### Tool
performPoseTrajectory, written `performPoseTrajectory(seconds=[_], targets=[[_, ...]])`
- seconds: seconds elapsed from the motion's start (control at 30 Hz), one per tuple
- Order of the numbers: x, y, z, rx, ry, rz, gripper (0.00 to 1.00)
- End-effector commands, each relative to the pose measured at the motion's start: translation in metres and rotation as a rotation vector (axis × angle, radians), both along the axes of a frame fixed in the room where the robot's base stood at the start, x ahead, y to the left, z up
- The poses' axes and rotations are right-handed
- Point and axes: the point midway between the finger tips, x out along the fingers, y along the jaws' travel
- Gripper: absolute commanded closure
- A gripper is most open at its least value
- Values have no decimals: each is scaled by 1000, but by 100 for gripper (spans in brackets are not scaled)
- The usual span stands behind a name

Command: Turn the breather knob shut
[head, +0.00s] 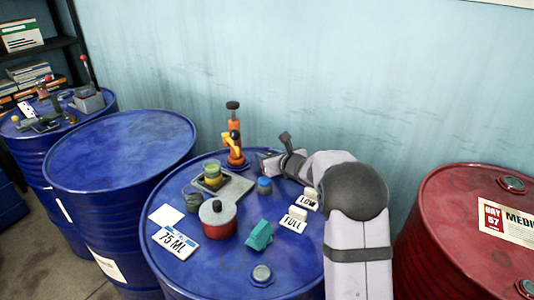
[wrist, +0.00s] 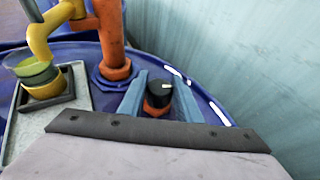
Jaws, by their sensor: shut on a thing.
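The breather knob (wrist: 160,92) is a black cap with a white mark, on an orange-red base on the blue drum top. In the wrist view my gripper (wrist: 160,98) has one blue-grey finger on each side of it, closed on it. The knob stands upright. In the head view my gripper (head: 272,163) reaches low over the drum's back right, and the knob cannot be made out there. The orange pump (head: 235,150) with its yellow spout stands just left of my gripper. A cup of yellow-green oil (head: 213,174) stands under the spout, on a grey tray (head: 236,188).
On the blue drum (head: 200,275) are a glass jar (head: 193,200), a red pot (head: 218,222), a blue-topped item (head: 264,186), a teal block (head: 259,236), LOW (head: 308,199) and FULL (head: 293,221) markers and a 75 ML card (head: 175,242). The wall (head: 380,80) is close behind.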

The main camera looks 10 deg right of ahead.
Motion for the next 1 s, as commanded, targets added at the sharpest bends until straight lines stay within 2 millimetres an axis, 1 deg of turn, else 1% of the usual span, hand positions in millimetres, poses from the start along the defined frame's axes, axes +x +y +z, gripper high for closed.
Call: performPoseTrajectory(seconds=[0.03,0.07,0.4,0.5,0.87,0.9,0.97,1.0], targets=[[1,-2,7,-2,-1,24,92],[1,-2,8,-2,-2,41,92],[1,-1,7,0,-5,283,92],[1,0,6,1,-4,329,92],[0,0,3,1,-3,354,92],[0,0,3,1,-3,354,67],[0,0,3,1,-3,354,53],[0,0,3,0,-2,353,51]])
